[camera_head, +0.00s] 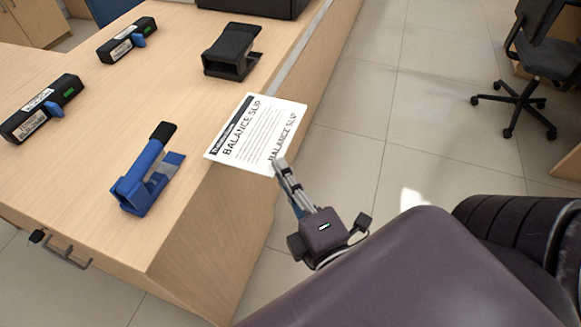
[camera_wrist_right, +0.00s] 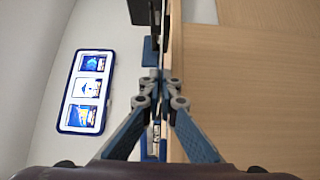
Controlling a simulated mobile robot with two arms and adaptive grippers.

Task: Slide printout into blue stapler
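The blue stapler (camera_head: 143,182) with a black-tipped arm stands on the wooden counter at the left in the head view, its opening facing roughly right. The printout (camera_head: 243,143), a white sheet reading "BALANCE SLIP", is at the counter's right edge, partly out past it. My right gripper (camera_head: 279,166) is shut on the sheet's near right corner. In the wrist view my right gripper (camera_wrist_right: 161,82) has its fingertips together, with the sheet seen nearly edge-on. The stapler and the sheet are apart. My left gripper is not in view.
A black desk device (camera_head: 230,50) stands on the counter (camera_head: 190,235) beyond the sheet. Two black stamp-like devices (camera_head: 42,108) (camera_head: 127,40) with labels lie at the left. The counter between stapler and sheet is clear. An office chair (camera_head: 540,60) stands on the floor at far right.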

